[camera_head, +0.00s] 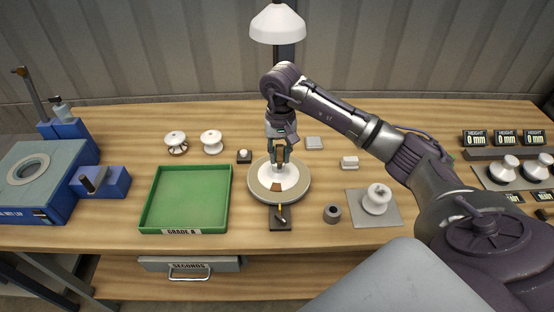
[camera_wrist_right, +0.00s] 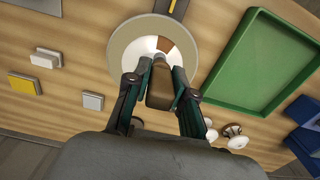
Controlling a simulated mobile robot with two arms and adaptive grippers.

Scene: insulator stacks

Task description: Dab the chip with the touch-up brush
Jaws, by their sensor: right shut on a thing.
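A white insulator disc (camera_head: 292,178) sits on a round turntable (camera_head: 302,194) at the middle of the bench. Its chip is a brown wedge (camera_head: 277,187) on the front side of the disc; it also shows in the wrist view (camera_wrist_right: 178,52). My left gripper is not in view.
A green tray (camera_head: 148,208) stands left of the turntable. Two white insulators (camera_head: 211,138) stand behind the tray. A white lamp (camera_head: 277,24) hangs behind my arm.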

